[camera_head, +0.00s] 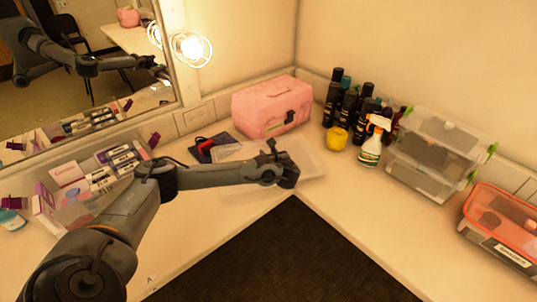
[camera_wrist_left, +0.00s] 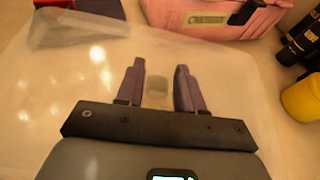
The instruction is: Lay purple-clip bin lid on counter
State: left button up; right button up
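The clear lid (camera_head: 312,163) lies flat on the counter in the corner, in front of the pink case; it also fills much of the left wrist view (camera_wrist_left: 60,95). My left gripper (camera_head: 281,160) is over the lid. In the left wrist view its two dark fingers (camera_wrist_left: 160,72) are apart with nothing between them. Whether the fingers touch the lid is not clear. The clear bin with purple clips (camera_head: 70,212) stands at the left, open on top, filled with boxes and bottles. My arm hides part of the bin and part of the lid. My right gripper is not in view.
A pink case (camera_head: 272,106), a yellow round thing (camera_head: 336,139), a spray bottle (camera_head: 373,142) and several dark bottles (camera_head: 345,104) stand behind the lid. A clear bin with green clips (camera_head: 434,155) and an orange-rimmed bin (camera_head: 503,225) are at the right. A mirror (camera_head: 80,60) is at the left.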

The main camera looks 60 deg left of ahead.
pick_arm(q)
jog(key=shift+o, duration=1.2)
jog(key=shift+r, duration=0.15)
